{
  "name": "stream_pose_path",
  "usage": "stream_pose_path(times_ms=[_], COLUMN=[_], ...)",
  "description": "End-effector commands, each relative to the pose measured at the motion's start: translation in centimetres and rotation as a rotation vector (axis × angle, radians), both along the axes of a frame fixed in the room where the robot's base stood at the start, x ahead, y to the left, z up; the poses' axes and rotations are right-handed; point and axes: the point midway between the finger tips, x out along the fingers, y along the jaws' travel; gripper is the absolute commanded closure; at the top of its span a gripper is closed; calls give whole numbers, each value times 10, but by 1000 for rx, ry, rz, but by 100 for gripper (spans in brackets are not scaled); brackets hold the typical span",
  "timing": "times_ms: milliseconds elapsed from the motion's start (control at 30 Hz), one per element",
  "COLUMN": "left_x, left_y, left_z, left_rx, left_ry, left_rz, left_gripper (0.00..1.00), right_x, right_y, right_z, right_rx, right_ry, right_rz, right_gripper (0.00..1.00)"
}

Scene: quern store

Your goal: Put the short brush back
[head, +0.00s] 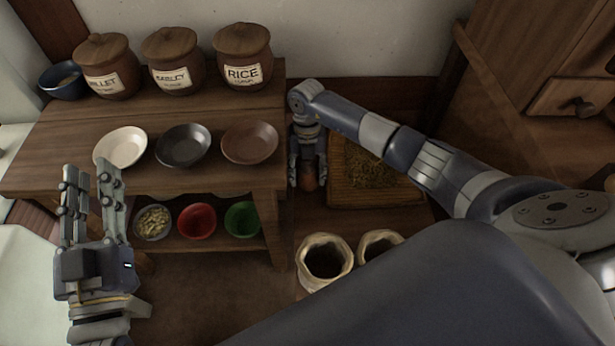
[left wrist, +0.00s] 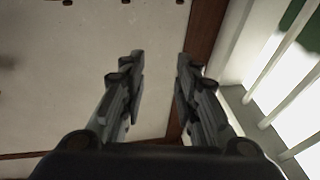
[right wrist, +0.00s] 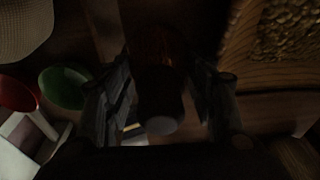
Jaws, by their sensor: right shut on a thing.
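My right gripper (head: 308,165) points down beside the right end of the wooden table, left of a wooden tray. It is shut on a dark reddish-brown rounded thing (head: 309,183), which seems to be the short brush. In the right wrist view this thing (right wrist: 160,95) sits between the fingers, with a paler round end towards the camera; its bristles are not clear in the dark. My left gripper (head: 90,180) is open and empty, raised near the table's left front. Its spread fingers also show in the left wrist view (left wrist: 158,75).
Jars labelled millet, barley and rice (head: 242,55) stand at the table's back. White (head: 121,147), dark grey and brown bowls line its front. Small bowls, one red (head: 196,221) and one green, sit on the shelf below. The tray (head: 345,200) holds dry grain-like stuff. Two sacks (head: 325,262) stand in front.

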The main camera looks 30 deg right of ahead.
Motion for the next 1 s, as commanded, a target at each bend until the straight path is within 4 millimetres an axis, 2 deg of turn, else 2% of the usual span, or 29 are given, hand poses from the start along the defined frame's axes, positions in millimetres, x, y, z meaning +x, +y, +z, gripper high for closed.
stream_pose_path(times_ms=[200, 300, 767, 800, 833, 1000], left_x=[-14, -20, -24, -25, -24, -24], left_y=[-2, -2, -1, -1, -1, -1], left_z=[37, 47, 54, 55, 55, 55], left_rx=[-57, -72, -83, -85, -85, -83], left_ry=[-204, -258, -298, -302, -302, -301], left_rz=[-13, -15, -17, -17, -17, -17], left_gripper=[71, 71, 71, 71, 71, 71], right_x=[0, 0, 0, 0, 0, 0], right_y=[0, 0, 0, 0, 0, 0], right_z=[-11, -13, -14, -15, -14, -14], right_rx=[1, 1, 0, 0, 0, 0], right_ry=[0, 0, 0, 0, 0, 0], right_rz=[0, 0, 0, 0, 0, 0], right_gripper=[70, 70, 70, 46, 39, 39])
